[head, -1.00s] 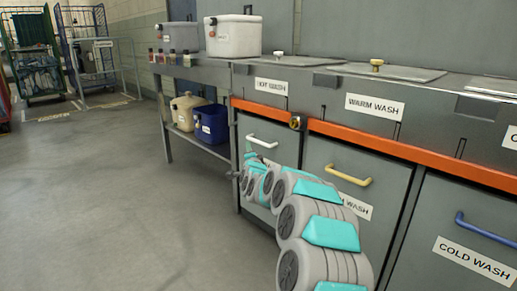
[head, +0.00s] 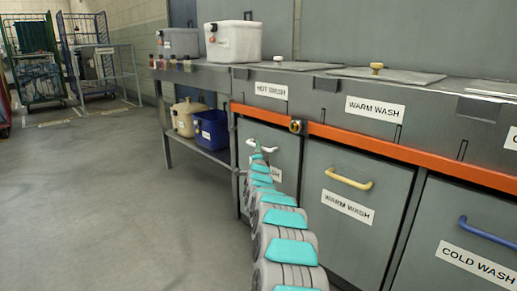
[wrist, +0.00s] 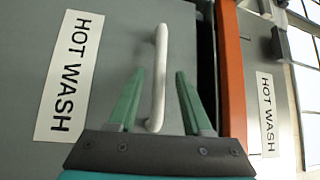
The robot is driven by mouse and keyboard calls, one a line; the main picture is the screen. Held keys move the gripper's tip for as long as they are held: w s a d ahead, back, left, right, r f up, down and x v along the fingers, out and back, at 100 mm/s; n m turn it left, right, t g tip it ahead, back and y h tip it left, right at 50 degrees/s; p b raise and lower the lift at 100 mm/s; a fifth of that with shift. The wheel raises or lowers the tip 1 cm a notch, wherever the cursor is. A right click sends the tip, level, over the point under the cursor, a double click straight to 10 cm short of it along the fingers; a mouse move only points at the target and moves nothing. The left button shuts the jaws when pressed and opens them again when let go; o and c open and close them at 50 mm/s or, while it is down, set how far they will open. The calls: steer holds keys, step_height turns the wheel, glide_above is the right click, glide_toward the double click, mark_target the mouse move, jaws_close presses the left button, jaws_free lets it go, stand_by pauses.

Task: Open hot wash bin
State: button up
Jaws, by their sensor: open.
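The hot wash bin (head: 262,185) is the grey front at the left of the row, under the orange rail, and it looks shut. Its white handle (head: 268,149) also shows in the wrist view (wrist: 160,50), beside a HOT WASH label (wrist: 68,75). My gripper (wrist: 159,72) is open, with one green finger on each side of the handle bar. I cannot tell whether either finger touches it. In the head view my gripper (head: 257,152) is at the handle, and my arm hides part of the bin front and its label.
The warm wash bin (head: 340,225) with a yellow handle and the cold wash bin (head: 460,265) with a blue handle stand to the right. A side table (head: 200,75) holds white and grey boxes. Open floor (head: 100,200) lies to the left.

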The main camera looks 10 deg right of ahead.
steer(key=shift+x, duration=1.05)
steer(key=shift+w+f, duration=0.15)
steer(key=shift+w, duration=0.1)
steer(key=shift+w, duration=0.1)
steer(key=shift+c, duration=0.2)
jaws_close()
stand_by(0.5)
